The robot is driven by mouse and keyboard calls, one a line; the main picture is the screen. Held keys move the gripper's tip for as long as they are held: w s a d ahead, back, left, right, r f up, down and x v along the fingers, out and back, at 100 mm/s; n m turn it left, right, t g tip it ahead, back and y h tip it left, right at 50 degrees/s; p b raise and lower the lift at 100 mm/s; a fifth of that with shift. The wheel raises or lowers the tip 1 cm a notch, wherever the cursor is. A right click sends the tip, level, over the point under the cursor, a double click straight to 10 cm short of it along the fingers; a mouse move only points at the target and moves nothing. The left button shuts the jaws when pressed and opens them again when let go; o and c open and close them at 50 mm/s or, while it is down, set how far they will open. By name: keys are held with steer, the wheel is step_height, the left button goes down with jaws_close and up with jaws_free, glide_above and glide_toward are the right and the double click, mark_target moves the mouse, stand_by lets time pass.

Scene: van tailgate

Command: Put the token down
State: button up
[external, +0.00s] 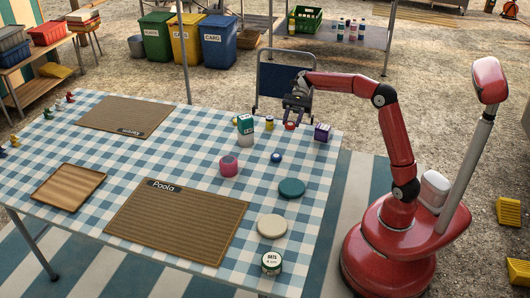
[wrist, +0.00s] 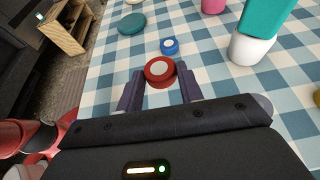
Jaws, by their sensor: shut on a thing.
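The token, a round red disc with a pale centre (wrist: 159,69), sits between the two fingertips of my gripper (wrist: 160,85) in the wrist view. My gripper is shut on it. In the external view my gripper (external: 292,118) reaches down at the far right part of the checked table, with the red token (external: 290,126) at its tips. The token is at or just above the cloth; I cannot tell whether it touches. A blue token with a pale centre (wrist: 169,46) lies on the cloth beyond it, also seen in the external view (external: 276,157).
A pink cup (external: 229,166), teal disc (external: 292,187), cream disc (external: 272,226) and oats tin (external: 271,263) stand nearer. The Paola mat (external: 175,225) and wooden tray (external: 68,187) are left.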

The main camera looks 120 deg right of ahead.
steer(key=w+a+r+p, duration=0.1)
steer(key=w+a+r, duration=0.2)
steer(key=w, duration=0.3)
steer(key=w+a+r, duration=0.3)
steer(key=w+a, duration=0.1)
steer(key=w, duration=0.3)
step_height(320, 180, up, 11)
steer(key=n+g+y+p, duration=0.1)
steer(key=n+g+p, duration=0.1)
glide_above(273, 252)
steer(key=shift+y, duration=0.3)
step_height(273, 252, down, 20)
steer(key=b, duration=0.6)
steer(key=shift+r, duration=0.25)
